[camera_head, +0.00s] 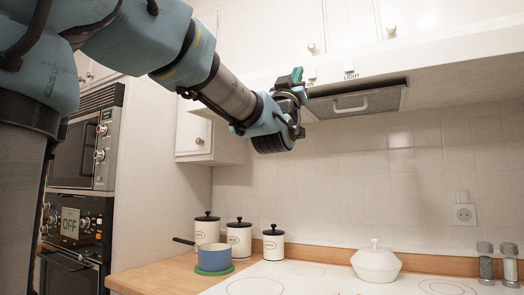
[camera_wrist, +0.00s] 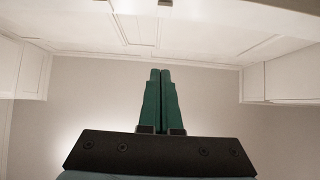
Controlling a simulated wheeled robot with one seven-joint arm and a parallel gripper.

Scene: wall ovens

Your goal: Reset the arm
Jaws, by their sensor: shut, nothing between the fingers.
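My arm reaches across the upper part of the head view, raised above the worktop. My gripper (camera_head: 297,74) is at its end, near the underside of the range hood (camera_head: 358,103), with its green fingers pointing up. In the wrist view my gripper (camera_wrist: 160,72) shows its two green fingers side by side, closed together with nothing between them. The wrist view looks up towards the ceiling and the upper cabinets. I cannot tell whether the gripper touches the hood.
Wall ovens (camera_head: 75,230) stand at the left. On the wooden worktop are a blue pot (camera_head: 212,258), several canisters (camera_head: 239,239) and, on the white hob, a lidded white dish (camera_head: 376,264). Upper cabinets (camera_head: 195,140) hang near the arm. The space above the hob is free.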

